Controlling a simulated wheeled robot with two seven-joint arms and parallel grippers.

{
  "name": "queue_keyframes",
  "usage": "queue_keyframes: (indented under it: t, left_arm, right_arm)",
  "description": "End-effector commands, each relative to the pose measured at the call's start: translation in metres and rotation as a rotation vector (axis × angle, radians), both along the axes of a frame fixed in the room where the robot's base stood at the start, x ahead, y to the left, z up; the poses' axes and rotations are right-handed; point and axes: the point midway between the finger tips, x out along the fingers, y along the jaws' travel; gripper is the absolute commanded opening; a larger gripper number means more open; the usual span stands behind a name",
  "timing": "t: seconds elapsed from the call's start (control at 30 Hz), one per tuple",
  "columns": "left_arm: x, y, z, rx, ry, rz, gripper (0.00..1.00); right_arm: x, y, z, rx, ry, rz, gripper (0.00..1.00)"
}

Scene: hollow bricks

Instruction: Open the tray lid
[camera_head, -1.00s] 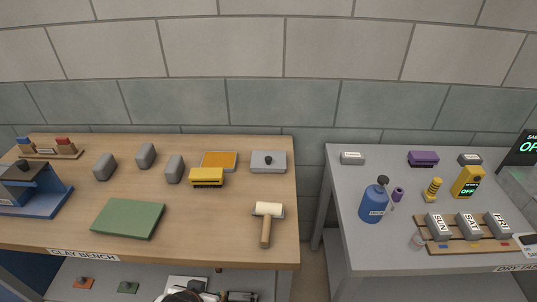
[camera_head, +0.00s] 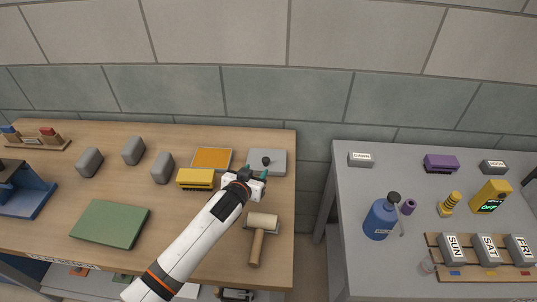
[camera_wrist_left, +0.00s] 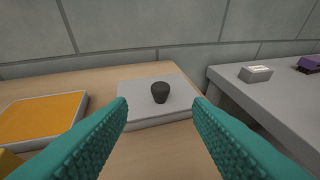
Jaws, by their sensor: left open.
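The tray lid (camera_head: 279,158) is a flat grey plate with a dark round knob (camera_head: 266,160) on top, at the back right of the wooden bench. In the left wrist view the grey lid (camera_wrist_left: 137,94) lies ahead, and its knob (camera_wrist_left: 160,92) stands upright between my fingers but beyond their tips. My left gripper (camera_head: 254,172) is open and empty, just in front of the lid in the head view. Its teal fingers (camera_wrist_left: 160,105) are spread wide in the left wrist view. Part of the lid's front edge is hidden by the gripper in the head view. My right gripper is not in view.
An orange-topped tray (camera_head: 212,158) and a yellow brush (camera_head: 195,179) lie left of the lid. A mallet (camera_head: 257,240) lies in front, close to my left arm. A green slab (camera_head: 110,223) is further left. A gap separates the bench from the grey table (camera_head: 355,190).

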Motion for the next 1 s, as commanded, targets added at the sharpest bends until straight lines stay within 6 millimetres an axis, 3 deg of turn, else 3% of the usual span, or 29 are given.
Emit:
queue_keyframes:
  t: [0.13, 0.27, 0.37, 0.6, 1.0]
  left_arm:
    - [0.021, -0.006, -0.008, 0.0, 0.002, 0.001, 0.46]
    - [0.042, -0.012, -0.017, 0.0, 0.001, 0.0, 0.46]
    - [0.057, -0.016, -0.024, 0.0, 0.001, 0.001, 0.46]
    - [0.085, -0.023, -0.037, -0.001, 0.001, 0.002, 0.46]
    - [0.097, -0.027, -0.041, 0.0, 0.001, 0.0, 0.46]
  right_arm:
    - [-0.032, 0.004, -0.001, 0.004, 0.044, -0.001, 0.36]
    - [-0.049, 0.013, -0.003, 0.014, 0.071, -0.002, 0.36]
    - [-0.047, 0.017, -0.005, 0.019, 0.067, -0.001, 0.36]
    - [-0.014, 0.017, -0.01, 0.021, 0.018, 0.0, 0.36]
    - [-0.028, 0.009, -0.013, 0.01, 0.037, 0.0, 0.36]
